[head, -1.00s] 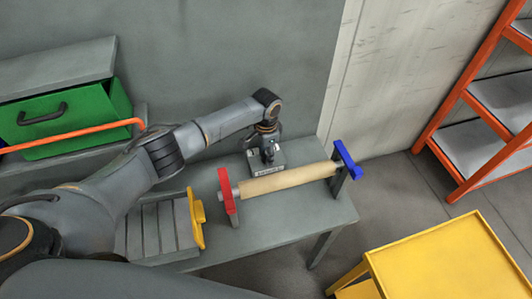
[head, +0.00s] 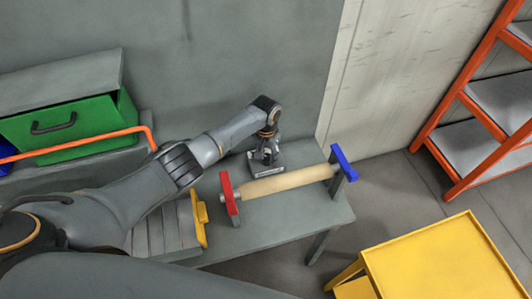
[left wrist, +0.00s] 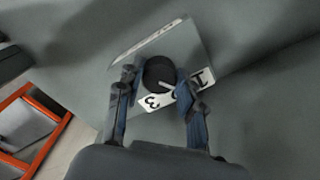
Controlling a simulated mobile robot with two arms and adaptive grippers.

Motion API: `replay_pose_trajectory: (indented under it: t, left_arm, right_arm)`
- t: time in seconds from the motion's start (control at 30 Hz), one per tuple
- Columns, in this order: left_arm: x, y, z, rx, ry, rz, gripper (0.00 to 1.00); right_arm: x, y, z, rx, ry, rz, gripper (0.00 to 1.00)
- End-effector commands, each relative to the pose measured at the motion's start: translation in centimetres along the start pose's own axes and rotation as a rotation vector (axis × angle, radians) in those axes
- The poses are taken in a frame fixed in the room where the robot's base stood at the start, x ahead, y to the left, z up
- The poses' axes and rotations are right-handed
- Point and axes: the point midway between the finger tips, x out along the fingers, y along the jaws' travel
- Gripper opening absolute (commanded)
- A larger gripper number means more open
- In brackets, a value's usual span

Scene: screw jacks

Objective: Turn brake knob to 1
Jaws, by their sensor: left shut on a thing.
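The brake knob (left wrist: 159,73) is a dark round knob on a grey box with a white number strip (left wrist: 176,92). The strip shows a 3 at its left and a 1 at its right, seen upside down. A pale pointer line on the knob points toward the strip's middle part, away from the 1. My left gripper (left wrist: 157,88) is shut on the knob, one finger on each side. In the head view the left gripper (head: 266,154) reaches down onto the grey box (head: 268,170) and hides the knob. My right gripper is not in view.
A wooden roller (head: 288,183) between a red bracket (head: 229,194) and a blue bracket (head: 345,164) lies close in front of the box. A yellow-handled part (head: 200,217) is at the left. A green drawer (head: 75,132) and orange bar (head: 90,146) are near my arm.

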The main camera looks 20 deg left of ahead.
Motion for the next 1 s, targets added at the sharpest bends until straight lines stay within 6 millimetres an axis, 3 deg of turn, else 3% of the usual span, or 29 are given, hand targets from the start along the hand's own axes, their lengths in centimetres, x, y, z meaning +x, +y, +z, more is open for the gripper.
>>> replay_pose_trajectory:
  t: [0.4, 0.87, 0.9, 1.0]
  left_arm:
    - [0.04, 0.07, 0.06, -0.154, -0.001, 0.001, 0.05]
    - [0.09, 0.05, 0.05, -0.164, -0.001, 0.000, 0.05]
    - [0.08, 0.05, 0.05, -0.164, -0.001, 0.000, 0.45]
    - [0.07, 0.05, 0.04, -0.164, -0.001, 0.000, 0.60]
  right_arm:
    - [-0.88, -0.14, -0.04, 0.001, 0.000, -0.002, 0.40]
    - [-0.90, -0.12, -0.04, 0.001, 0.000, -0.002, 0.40]
    - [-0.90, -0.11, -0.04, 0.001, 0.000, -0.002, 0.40]
    - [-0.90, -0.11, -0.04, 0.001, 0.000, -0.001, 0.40]
